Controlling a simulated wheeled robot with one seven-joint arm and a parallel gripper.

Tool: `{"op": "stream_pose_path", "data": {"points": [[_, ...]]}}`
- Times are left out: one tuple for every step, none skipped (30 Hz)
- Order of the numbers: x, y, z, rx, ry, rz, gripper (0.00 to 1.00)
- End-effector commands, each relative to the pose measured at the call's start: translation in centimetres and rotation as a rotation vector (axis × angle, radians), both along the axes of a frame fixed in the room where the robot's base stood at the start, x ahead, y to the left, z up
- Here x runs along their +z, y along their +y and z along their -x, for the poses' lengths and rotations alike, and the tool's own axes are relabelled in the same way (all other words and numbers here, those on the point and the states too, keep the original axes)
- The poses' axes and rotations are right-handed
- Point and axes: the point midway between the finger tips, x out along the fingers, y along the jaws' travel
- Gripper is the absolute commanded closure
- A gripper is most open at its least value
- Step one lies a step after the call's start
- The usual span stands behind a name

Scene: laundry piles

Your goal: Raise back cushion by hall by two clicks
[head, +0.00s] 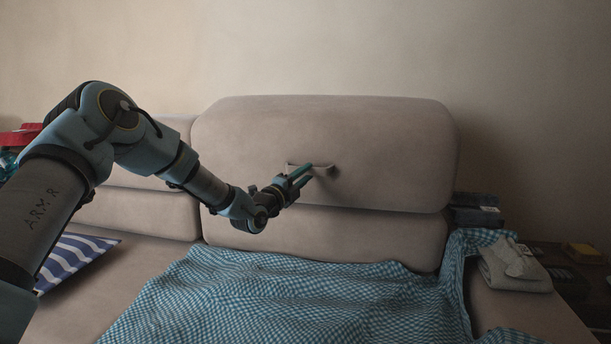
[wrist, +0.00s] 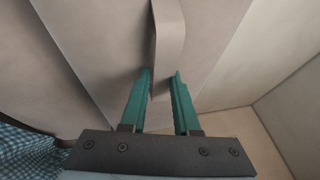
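The back cushion (head: 385,135) is a large beige headrest section, standing raised above the lower backrest (head: 370,228) with a dark seam between them. A beige pull strap (head: 322,169) sits low on its front. My gripper (head: 309,173) is at the left part of the strap. In the wrist view the strap (wrist: 169,30) runs between the two teal fingers of my gripper (wrist: 162,75). The fingers stand apart on either side of it, and I see no clear pinch. The cushion's face (wrist: 105,35) fills much of the wrist view.
A second, lower back section (head: 150,195) is at left, with a striped pillow (head: 72,258) below. A blue checked blanket (head: 270,300) covers the seat. A folded grey cloth (head: 515,268) lies on the right armrest, near stacked dark blue items (head: 476,208).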

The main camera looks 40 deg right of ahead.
Motion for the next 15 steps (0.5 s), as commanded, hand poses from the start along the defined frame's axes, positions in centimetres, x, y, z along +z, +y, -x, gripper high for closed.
{"op": "stream_pose_path", "data": {"points": [[0.1, 0.0, 0.0, 0.000, 0.000, 0.001, 0.70], [0.1, 0.0, 0.0, 0.000, 0.000, 0.001, 0.70], [0.1, 0.1, 0.0, 0.000, 0.000, 0.001, 0.70], [0.0, 0.2, 0.1, 0.000, -0.001, 0.001, 0.70], [0.0, 0.3, 0.1, 0.000, -0.001, 0.001, 0.70], [-0.1, 0.7, 0.1, 0.000, -0.001, 0.001, 0.70], [-0.2, 1.0, 0.2, -0.001, -0.001, 0.001, 0.70], [-0.3, 1.4, 0.3, -0.001, -0.001, 0.000, 0.70], [-0.4, 2.1, 0.4, -0.001, -0.001, -0.001, 0.70], [-0.5, 2.6, 0.5, 0.000, -0.001, 0.000, 0.70], [-0.7, 3.2, 0.6, -0.001, -0.001, -0.001, 0.70], [-0.9, 4.0, 0.7, 0.000, -0.001, -0.001, 0.70], [-1.0, 4.6, 0.7, 0.001, -0.002, -0.002, 0.70], [-1.1, 5.2, 0.9, 0.000, -0.001, -0.001, 0.70], [-1.3, 6.0, 1.0, 0.000, 0.000, -0.002, 0.70]]}}
